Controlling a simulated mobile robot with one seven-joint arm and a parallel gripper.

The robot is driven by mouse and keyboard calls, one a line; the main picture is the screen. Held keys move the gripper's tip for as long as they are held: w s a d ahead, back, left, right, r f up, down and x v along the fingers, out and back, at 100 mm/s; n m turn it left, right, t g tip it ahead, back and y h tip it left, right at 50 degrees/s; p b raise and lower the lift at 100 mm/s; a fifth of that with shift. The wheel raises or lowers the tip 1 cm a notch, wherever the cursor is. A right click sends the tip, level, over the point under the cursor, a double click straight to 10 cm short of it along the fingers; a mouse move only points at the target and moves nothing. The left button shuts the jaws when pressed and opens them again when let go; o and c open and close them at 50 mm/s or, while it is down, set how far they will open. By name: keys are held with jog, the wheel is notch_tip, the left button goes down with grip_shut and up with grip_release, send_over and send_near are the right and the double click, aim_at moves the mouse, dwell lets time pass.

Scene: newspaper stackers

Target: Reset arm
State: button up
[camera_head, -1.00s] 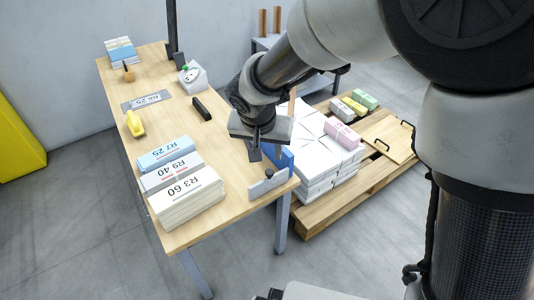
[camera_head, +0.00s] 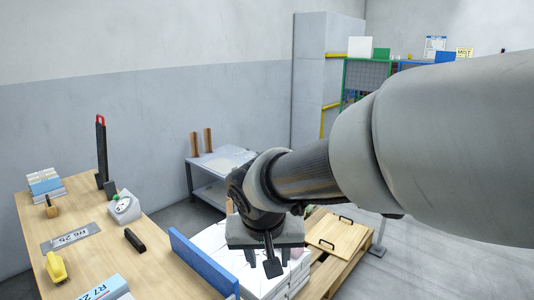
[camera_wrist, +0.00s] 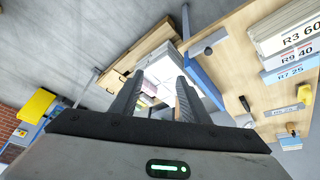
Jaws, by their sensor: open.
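My gripper (camera_head: 271,262) hangs at the end of my arm in the head view, beside the right edge of the wooden table (camera_head: 152,250) and in front of the white paper stack (camera_head: 215,240). In the wrist view my gripper (camera_wrist: 157,98) shows two dark fingers standing apart. Nothing is held between them; the white stack (camera_wrist: 160,75) shows behind. In the head view one finger mostly hides the other, and my arm hides much of the right side.
A blue board (camera_head: 200,262) stands along the table's right edge near my gripper. The table carries a yellow tape dispenser (camera_head: 56,267), a black bar (camera_head: 134,240) and labelled bundles (camera_head: 108,288). A pallet with a wooden board (camera_head: 335,240) lies right. A grey side table (camera_head: 220,163) stands behind.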

jog(key=s+d+r, duration=0.3)
jog(key=s+d, duration=0.4)
jog(key=s+d+r, duration=0.3)
jog(key=s+d, duration=0.4)
jog(key=d, duration=0.1)
notch_tip(320, 180, up, 20)
jog(key=p, duration=2)
jog(key=shift+s+a+t+y, duration=0.15)
jog(key=shift+a+t+y, duration=0.15)
jog(key=shift+t, duration=0.1)
jog(key=shift+c, duration=0.3)
